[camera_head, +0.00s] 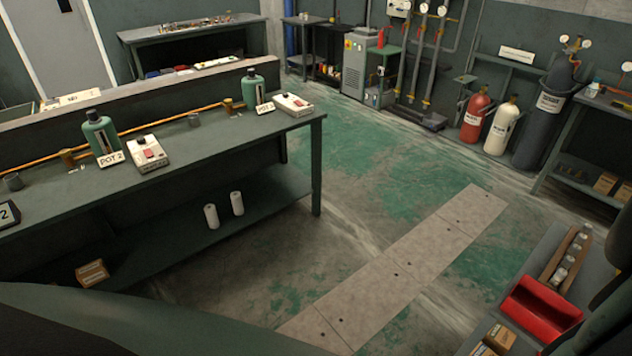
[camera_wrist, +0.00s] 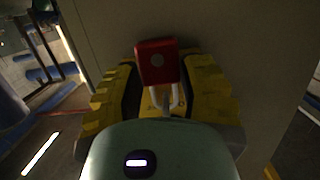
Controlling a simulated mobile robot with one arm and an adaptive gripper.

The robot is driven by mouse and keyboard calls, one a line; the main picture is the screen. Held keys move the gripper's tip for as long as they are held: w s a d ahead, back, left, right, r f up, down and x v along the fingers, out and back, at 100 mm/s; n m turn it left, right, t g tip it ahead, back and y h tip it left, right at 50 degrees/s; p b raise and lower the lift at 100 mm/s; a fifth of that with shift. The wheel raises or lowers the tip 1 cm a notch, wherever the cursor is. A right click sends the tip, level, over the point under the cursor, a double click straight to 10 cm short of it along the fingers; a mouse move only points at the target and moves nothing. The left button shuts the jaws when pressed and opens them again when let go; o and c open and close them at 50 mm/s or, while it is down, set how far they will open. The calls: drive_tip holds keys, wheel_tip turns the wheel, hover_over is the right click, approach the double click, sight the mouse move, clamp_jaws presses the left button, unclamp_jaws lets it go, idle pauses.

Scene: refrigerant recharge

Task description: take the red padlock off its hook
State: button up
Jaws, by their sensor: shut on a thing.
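The red padlock (camera_wrist: 157,62) is in the upper middle of the wrist view. My gripper (camera_wrist: 160,80), with yellow ridged fingers on either side, is shut on the padlock. A plain grey-brown surface fills the view behind the padlock. The hook cannot be made out clearly, so I cannot tell whether the shackle is still on it. Neither padlock nor gripper shows in the head view.
In the head view, a long green bench (camera_head: 218,142) with bottles and scales stands left. Gas cylinders (camera_head: 541,118) line the back right wall. A red bin (camera_head: 541,308) sits on a surface at lower right. The floor (camera_head: 350,180) between is open.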

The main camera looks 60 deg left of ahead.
drive_tip(key=shift+c, duration=0.7)
drive_tip(key=shift+r, duration=0.1)
drive_tip(key=shift+r, duration=0.8)
drive_tip(key=f+b+v, duration=0.1)
drive_tip(key=b+v, duration=0.4)
drive_tip(key=v, duration=0.3)
drive_tip(key=shift+a+f, duration=0.3)
drive_tip(key=shift+a, duration=0.1)
